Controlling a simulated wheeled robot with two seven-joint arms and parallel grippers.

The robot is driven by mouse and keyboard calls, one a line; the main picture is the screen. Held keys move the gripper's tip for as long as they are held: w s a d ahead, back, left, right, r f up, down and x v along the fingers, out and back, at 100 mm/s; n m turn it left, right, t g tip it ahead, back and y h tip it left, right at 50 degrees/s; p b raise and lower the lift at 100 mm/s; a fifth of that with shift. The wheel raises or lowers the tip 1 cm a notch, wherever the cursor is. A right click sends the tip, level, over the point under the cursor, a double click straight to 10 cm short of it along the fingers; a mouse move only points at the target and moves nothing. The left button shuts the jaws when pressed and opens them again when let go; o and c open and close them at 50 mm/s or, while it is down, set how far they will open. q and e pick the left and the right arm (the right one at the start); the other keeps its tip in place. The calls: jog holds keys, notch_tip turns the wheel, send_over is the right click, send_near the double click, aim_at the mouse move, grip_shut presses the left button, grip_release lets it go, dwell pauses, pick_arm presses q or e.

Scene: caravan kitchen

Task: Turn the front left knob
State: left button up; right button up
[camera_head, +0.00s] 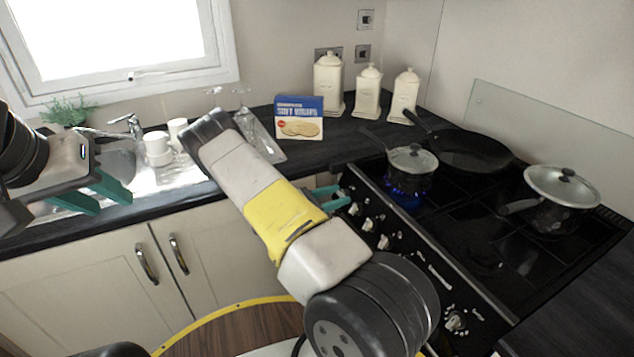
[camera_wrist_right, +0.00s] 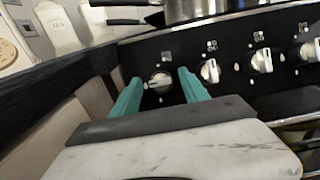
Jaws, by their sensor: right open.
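The stove's control panel has a row of white knobs. In the right wrist view, the leftmost knob (camera_wrist_right: 159,82) sits between the fingers of my right gripper (camera_wrist_right: 159,75); its pointer lies nearly level, unlike the upright neighbouring knob (camera_wrist_right: 210,70). My right gripper (camera_head: 333,196) is open, its teal fingers on either side of that knob; I cannot tell whether they touch it. In the head view, the gripper and arm hide that knob, while other knobs (camera_head: 368,224) show along the panel. My left gripper (camera_head: 112,200) is open and empty in front of the sink counter.
A frying pan (camera_head: 465,150) and a lidded pot (camera_head: 560,197) are also on the stove. A biscuit box (camera_head: 299,118) and canisters (camera_head: 328,84) stand on the counter. An oven handle rail runs below the panel.

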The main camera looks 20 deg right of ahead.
jog(key=shift+d, duration=0.1)
grip_shut()
jog(key=shift+n+t, duration=0.3)
jog(key=shift+n, duration=0.1)
jog(key=n+t, duration=0.1)
jog(key=n, duration=0.1)
jog(key=n+t, duration=0.1)
jog(key=n, duration=0.1)
jog(key=shift+s+n+y, duration=0.1)
jog(key=shift+n+y, duration=0.2)
jog(key=shift+n, duration=0.1)
jog(key=n+t+y, duration=0.1)
jog(key=n+t, duration=0.1)
jog(key=n, duration=0.2)
jog(key=shift+r+n, duration=0.1)
jog(key=shift+n, duration=0.2)
jog(key=n+t+y, duration=0.1)
jog(key=n+y, duration=0.1)
jog(key=n, duration=0.2)
jog(key=shift+r+n+y, duration=0.1)
jog(key=shift+n+y, duration=0.6)
jog(key=shift+n, duration=1.1)
jog(key=shift+n+t, duration=0.3)
